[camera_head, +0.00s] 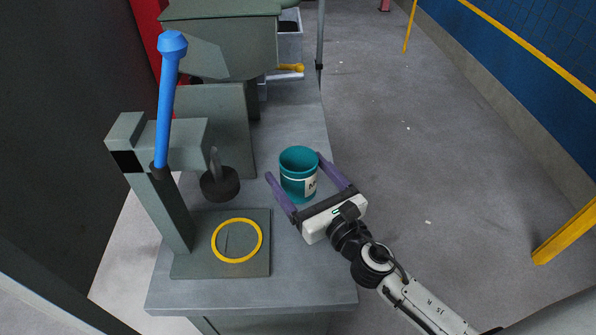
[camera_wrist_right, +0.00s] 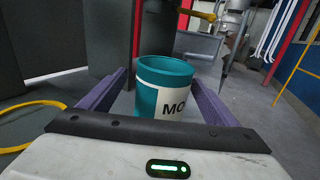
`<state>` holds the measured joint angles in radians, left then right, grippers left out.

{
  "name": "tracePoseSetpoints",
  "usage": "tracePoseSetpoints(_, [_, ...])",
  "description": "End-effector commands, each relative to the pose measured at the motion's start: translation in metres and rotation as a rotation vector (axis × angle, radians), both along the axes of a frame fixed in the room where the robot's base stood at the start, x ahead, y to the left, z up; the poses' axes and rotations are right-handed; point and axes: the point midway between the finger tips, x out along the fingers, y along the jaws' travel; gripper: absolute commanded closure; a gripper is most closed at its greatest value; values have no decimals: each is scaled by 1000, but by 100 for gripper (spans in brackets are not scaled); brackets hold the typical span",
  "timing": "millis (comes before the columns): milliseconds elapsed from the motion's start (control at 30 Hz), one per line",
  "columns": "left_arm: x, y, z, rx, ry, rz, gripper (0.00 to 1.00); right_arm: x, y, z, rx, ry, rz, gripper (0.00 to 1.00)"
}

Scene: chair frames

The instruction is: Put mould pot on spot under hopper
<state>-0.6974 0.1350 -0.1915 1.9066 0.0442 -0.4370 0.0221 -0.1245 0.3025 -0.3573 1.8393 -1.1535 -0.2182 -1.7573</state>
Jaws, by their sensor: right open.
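The mould pot (camera_head: 299,185) is a teal, open-topped cylinder with a white label, standing upright on the grey bench. My right gripper (camera_head: 294,166) is open, with its two purple fingers on either side of the pot. In the right wrist view the pot (camera_wrist_right: 158,88) stands between the fingers (camera_wrist_right: 159,76), and small gaps seem to show beside it. The grey-green box-like body at the back of the bench looks like the hopper (camera_head: 225,42). I cannot make out a spot under it. My left gripper is not in view.
A press with a blue lever (camera_head: 168,95) stands at the bench's left. Its base plate bears a yellow ring (camera_head: 237,260), with a dark round ram (camera_head: 220,185) above. A yellow handle (camera_head: 290,68) sticks out near the hopper. Bare bench lies behind the pot.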

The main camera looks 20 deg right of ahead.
Motion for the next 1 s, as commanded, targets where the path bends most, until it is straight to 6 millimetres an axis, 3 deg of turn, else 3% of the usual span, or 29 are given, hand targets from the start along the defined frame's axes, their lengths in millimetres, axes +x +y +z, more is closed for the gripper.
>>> tracePoseSetpoints(300, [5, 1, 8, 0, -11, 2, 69, 44, 4, 2, 2, -2, -1, 17])
tracePoseSetpoints(600, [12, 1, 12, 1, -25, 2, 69, 49, 5, 1, 1, 0, 0, 17])
tracePoseSetpoints(900, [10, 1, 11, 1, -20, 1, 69, 49, 5, 1, 1, 0, -1, 66])
tracePoseSetpoints(1000, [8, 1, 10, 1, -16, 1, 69, 49, 5, 2, 1, -2, 0, 71])
